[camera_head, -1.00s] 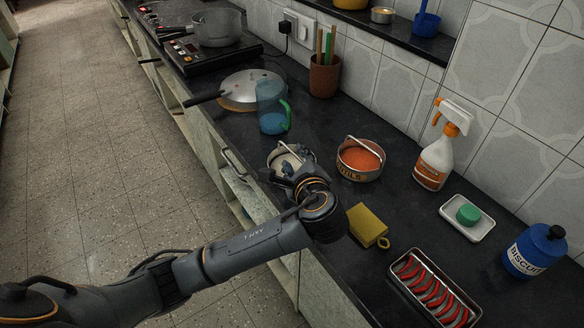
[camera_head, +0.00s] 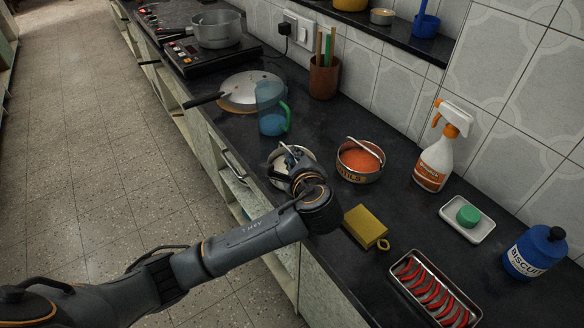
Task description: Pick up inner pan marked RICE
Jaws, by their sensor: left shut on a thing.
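A small steel pan (camera_head: 277,172) with a raised bail handle and pale contents is on the dark counter, partly hidden by my left gripper (camera_head: 292,158). Any marking on its side is hidden from this view. My left gripper reaches over the pan from the front and is shut on its handle; the fingertips are small and partly hidden. I cannot tell whether the pan is clear of the counter. A similar steel pan (camera_head: 346,172) of orange contents stands just to the right, its lettering ending in "TILS". My right gripper is not in view.
A blue jug with a green handle (camera_head: 270,115) and a lidded pan (camera_head: 248,92) stand behind. The counter's front edge is at left.

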